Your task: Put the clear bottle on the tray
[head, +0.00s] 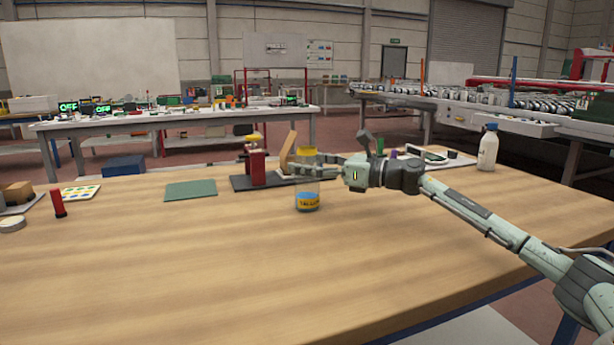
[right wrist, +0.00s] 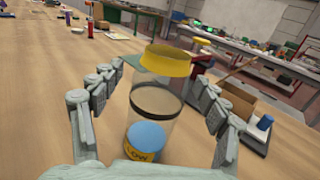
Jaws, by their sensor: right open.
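The clear bottle is a see-through cylinder with a yellow cap (head: 305,155) and a blue and yellow label (head: 307,202). It stands upright on the wooden table, and its middle is partly hidden by my right gripper in the head view. In the right wrist view the clear bottle (right wrist: 157,105) stands between the fingers of my right gripper (right wrist: 157,100). The fingers are open, one on each side, with gaps to the bottle. A dark flat tray-like board (head: 240,183) lies behind the bottle to the left; I cannot tell surely that it is the tray. My left gripper is not in view.
A red block-like device (head: 257,168) stands on the dark board. A white bottle (head: 488,148) stands at the right. The table's front is clear.

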